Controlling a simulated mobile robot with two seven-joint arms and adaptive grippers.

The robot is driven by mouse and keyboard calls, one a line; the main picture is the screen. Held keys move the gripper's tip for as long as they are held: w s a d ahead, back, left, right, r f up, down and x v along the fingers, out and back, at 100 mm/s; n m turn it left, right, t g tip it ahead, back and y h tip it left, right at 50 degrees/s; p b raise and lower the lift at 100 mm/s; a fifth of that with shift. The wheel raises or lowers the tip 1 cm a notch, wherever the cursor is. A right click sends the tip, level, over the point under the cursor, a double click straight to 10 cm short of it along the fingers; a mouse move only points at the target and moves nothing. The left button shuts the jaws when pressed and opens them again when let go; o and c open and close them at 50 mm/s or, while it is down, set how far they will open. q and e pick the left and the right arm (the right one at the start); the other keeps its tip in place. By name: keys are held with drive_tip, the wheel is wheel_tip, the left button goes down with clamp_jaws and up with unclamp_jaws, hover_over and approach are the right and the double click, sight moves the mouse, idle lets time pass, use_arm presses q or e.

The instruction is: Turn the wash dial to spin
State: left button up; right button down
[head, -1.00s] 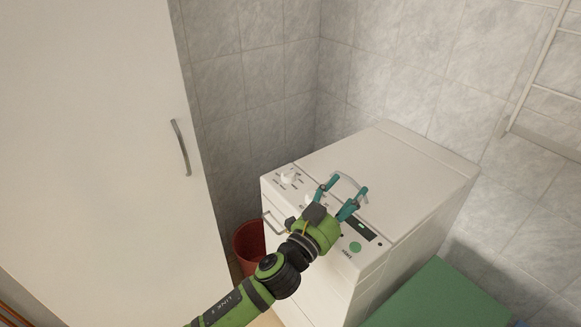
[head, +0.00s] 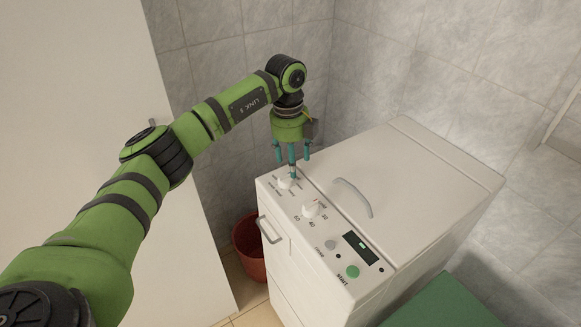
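The washing machine's wash dial (head: 284,183) is a white knob on the left end of the sloped control panel. Small labels surround it, too small to read. My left gripper (head: 292,172), with teal fingers, points down just above and behind this dial. A fingertip overlaps the dial's far edge in the head view. Contact and the gap between the fingers are unclear. A second white dial (head: 311,209), with temperature numbers, sits to its right. My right gripper is not in view.
The white washing machine (head: 420,180) has a curved lid handle (head: 355,197) on top. A display (head: 361,247) and green start button (head: 352,272) are on the panel. A door handle (head: 268,229) juts out in front. A red bin (head: 250,250) stands left; a tall white cabinet (head: 70,90) is beside it.

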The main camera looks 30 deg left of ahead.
sight(285, 175)
use_arm(q)
drive_tip(key=shift+a+r+y, duration=0.3)
drive_tip(key=shift+a+y, duration=0.1)
drive_tip(key=shift+a, duration=0.5)
drive_tip(key=shift+a+f+n, duration=0.15)
drive_tip(key=shift+f+n, duration=0.1)
drive_tip(key=shift+n, duration=0.05)
drive_tip(key=f+p, duration=0.1)
drive_tip(key=f, duration=0.1)
drive_tip(key=f+p, duration=0.1)
drive_tip(key=f, duration=0.1)
drive_tip(key=shift+s+f, duration=0.2)
drive_tip(key=shift+f, duration=0.95)
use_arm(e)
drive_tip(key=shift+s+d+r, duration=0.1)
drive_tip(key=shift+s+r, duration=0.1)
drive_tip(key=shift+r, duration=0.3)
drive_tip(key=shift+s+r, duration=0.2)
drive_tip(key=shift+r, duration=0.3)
use_arm(q)
drive_tip(key=c, duration=1.1)
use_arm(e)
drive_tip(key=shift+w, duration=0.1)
